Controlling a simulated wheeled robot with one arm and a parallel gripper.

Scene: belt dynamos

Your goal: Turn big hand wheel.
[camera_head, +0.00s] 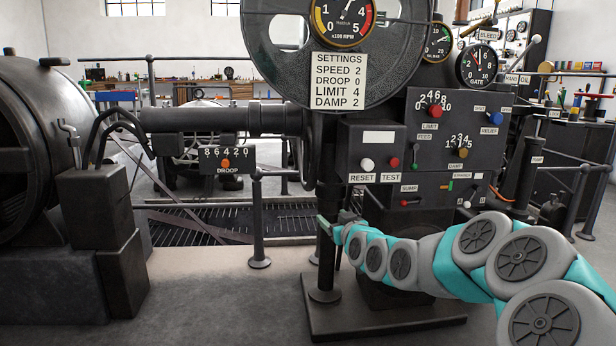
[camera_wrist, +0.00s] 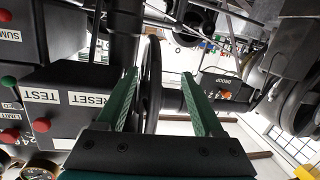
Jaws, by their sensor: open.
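A big dark wheel (camera_head: 275,45) fills the top middle of the head view, cut off by the upper edge, with a settings card on it. In the wrist view, a dark wheel (camera_wrist: 152,85) shows nearly edge-on between the two green fingers, closer to the left one; it looks like the same wheel. My gripper (camera_head: 325,222) is below the wheel and its card in the head view, beside a dark post. My gripper (camera_wrist: 160,74) is open, with nothing held. I cannot tell whether the wheel lies within the fingers' reach or beyond them.
The reset and test box (camera_head: 377,153) and the control panel (camera_head: 455,145) stand close on the right. The droop plate (camera_head: 227,160) is to the left. Open floor (camera_head: 210,290) lies in front.

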